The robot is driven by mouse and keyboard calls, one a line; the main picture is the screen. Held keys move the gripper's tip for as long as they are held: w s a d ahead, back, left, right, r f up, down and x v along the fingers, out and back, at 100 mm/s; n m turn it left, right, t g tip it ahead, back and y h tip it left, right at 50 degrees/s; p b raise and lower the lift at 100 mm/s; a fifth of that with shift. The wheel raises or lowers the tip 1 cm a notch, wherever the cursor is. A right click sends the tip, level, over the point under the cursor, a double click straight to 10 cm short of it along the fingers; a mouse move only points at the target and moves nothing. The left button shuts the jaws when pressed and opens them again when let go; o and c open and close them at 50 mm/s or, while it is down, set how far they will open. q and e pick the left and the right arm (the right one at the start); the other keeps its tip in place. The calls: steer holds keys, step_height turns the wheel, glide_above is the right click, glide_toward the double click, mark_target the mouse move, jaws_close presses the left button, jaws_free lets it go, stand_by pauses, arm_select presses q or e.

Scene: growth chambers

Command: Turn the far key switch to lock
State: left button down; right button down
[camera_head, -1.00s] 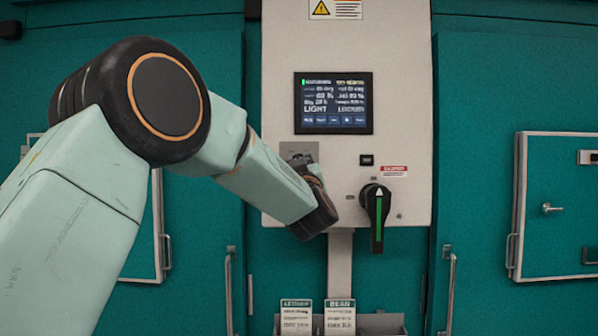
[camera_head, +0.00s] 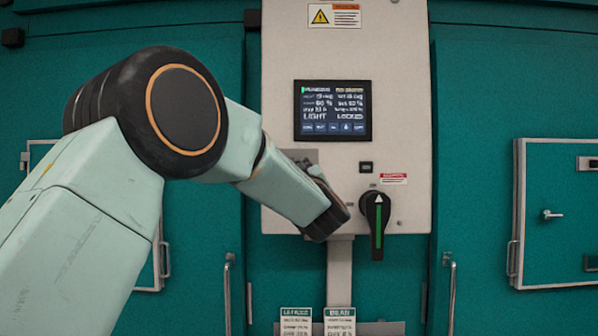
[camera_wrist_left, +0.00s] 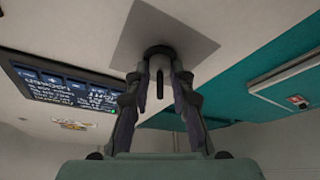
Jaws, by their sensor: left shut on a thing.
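The key switch sits on a grey square plate on the white control panel. In the head view the plate (camera_head: 303,156) is partly covered by my left arm and the switch is hidden. In the left wrist view the plate (camera_wrist_left: 200,40) carries a dark round collar (camera_wrist_left: 160,50) with a dark key part (camera_wrist_left: 160,85) below it. My left gripper (camera_wrist_left: 160,68) has its fingertips at the collar, on both sides of the key, and is shut on it. My left gripper (camera_head: 328,222) also shows in the head view, low on the panel. My right gripper is not in view.
A black rotary handle (camera_head: 377,222) with a green stripe stands close right of my left gripper. A display (camera_head: 333,110) above reads LIGHT and LOCKED. A small black button (camera_head: 366,167) sits between them. Teal doors flank the panel.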

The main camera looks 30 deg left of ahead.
arm_select(q)
steer(key=c, duration=1.6)
jaws_free()
steer(key=shift+r, duration=0.1)
steer(key=shift+o, duration=0.5)
steer(key=shift+s+r, duration=0.1)
steer(key=shift+s, duration=0.15)
steer(key=shift+d, duration=0.1)
steer(key=shift+s+d+f, duration=0.25)
steer(key=shift+d+f, duration=0.1)
steer(key=v, duration=1.1)
steer(key=shift+s+r, duration=0.2)
